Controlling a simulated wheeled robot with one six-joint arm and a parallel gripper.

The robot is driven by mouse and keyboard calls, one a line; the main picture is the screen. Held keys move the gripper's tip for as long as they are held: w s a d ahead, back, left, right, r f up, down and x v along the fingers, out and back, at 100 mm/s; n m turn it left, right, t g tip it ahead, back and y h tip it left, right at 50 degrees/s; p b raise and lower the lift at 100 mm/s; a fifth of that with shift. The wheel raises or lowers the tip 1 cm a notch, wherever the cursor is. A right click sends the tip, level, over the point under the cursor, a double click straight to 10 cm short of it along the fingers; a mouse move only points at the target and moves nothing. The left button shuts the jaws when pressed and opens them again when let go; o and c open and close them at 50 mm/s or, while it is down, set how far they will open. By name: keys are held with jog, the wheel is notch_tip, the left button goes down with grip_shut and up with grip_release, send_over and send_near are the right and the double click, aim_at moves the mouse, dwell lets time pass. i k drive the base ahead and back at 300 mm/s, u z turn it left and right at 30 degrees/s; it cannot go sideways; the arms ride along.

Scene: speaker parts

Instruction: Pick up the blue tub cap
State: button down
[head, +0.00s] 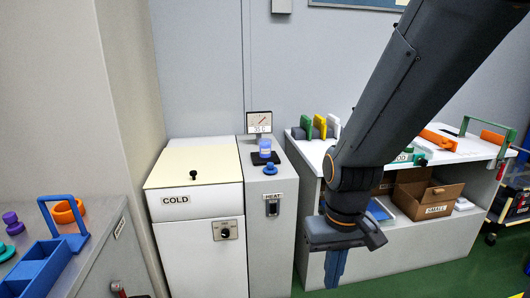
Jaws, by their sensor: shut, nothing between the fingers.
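A small blue cap with a knob on top (270,169) lies on the top of the grey HEAT unit, near its front; I take it to be the tub cap. A small light-blue tub (265,147) stands just behind it on a dark plate. My gripper (335,284) hangs to the right of the HEAT unit and lower in the picture, in front of the white shelf bench, pointing down. It is shut and empty, well apart from the cap.
A cream-lidded COLD box (195,168) stands left of the HEAT unit. A small gauge sign (259,123) stands behind the tub. The white bench (455,155) at right holds coloured parts, with a cardboard box (428,195) below. A blue tray (38,268) sits at far left.

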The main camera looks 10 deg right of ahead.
aim_at(271, 169)
jog(key=u, duration=0.05)
jog(key=k, duration=0.55)
jog(key=z, duration=0.7)
jog(key=i, duration=1.3)
jog(key=u, duration=0.55)
jog(key=i, duration=0.9)
jog(key=u, duration=0.8)
